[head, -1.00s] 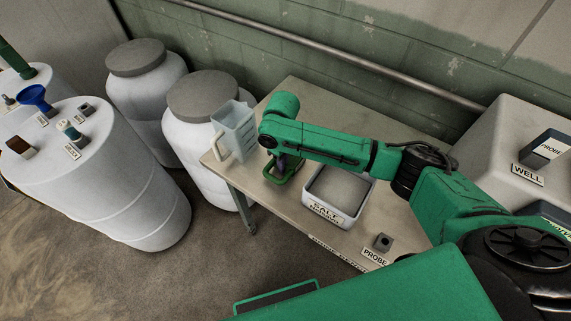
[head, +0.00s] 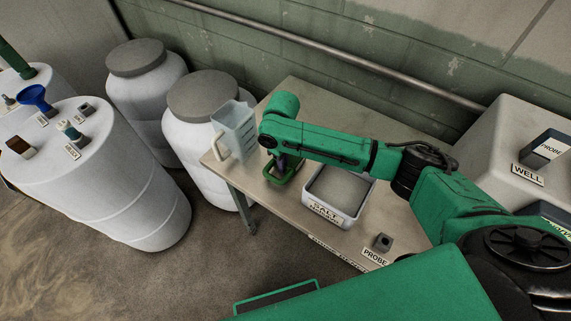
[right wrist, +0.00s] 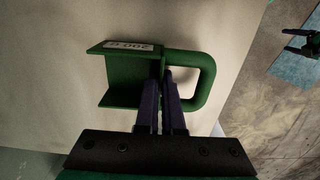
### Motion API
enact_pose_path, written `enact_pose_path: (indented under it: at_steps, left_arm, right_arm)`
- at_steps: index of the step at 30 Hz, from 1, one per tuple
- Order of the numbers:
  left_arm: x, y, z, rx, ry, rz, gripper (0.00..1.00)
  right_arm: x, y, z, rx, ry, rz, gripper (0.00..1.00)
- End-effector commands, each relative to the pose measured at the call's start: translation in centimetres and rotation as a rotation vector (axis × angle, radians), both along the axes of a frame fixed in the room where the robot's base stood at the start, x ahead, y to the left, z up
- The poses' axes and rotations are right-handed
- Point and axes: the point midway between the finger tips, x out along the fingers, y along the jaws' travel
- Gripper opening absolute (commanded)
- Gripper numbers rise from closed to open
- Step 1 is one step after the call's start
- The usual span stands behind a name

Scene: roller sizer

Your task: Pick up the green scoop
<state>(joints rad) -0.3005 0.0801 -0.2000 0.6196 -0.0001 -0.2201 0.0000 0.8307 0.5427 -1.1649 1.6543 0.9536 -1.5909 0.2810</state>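The green scoop (head: 283,180) sits on the table beside the salt tub, partly hidden under my right arm. In the right wrist view the scoop (right wrist: 125,75) shows its label "200 g" and a looped handle on the right. My right gripper (right wrist: 161,90) has its two dark fingers close together, one on each side of the scoop's back wall where the handle joins. It looks shut on the scoop there. In the head view the right gripper (head: 283,162) points down at the scoop.
A white salt tub (head: 338,192) stands right of the scoop. A clear jug (head: 236,128) stands to its left near the table (head: 300,93) edge. A probe holder (head: 382,242) is at the front. White drums (head: 200,130) stand left, and a pipe runs along the wall.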

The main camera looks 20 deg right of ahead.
Motion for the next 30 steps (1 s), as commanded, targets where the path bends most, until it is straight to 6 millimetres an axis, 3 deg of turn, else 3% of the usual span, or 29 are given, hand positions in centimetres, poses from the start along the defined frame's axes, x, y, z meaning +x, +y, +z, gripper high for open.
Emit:
enact_pose_path:
  at_steps: [9,14,17,26,27,30]
  left_arm:
    - [0.0,0.0,0.0,0.0,-0.001,0.0,0.84]
    - [0.0,0.0,-0.1,0.0,-0.001,0.0,0.84]
    - [0.1,0.0,-0.3,0.0,-0.001,0.0,0.84]
    - [0.1,0.0,-1.2,0.0,-0.001,0.0,0.84]
    - [0.1,0.0,-0.5,0.0,-0.001,0.0,0.84]
    - [0.1,0.0,-0.1,0.0,-0.001,0.0,0.84]
  right_arm:
    - [0.1,0.0,0.2,0.001,-0.002,0.0,0.0]
    - [0.1,0.0,1.7,0.002,-0.004,0.0,0.0]
    - [0.2,0.1,3.9,0.003,-0.005,0.001,0.0]
    - [0.1,0.1,14.8,0.002,-0.007,0.002,0.0]
    - [0.2,0.0,16.5,0.0,-0.008,0.0,0.0]
    - [0.1,0.0,18.8,-0.001,-0.006,0.0,0.0]
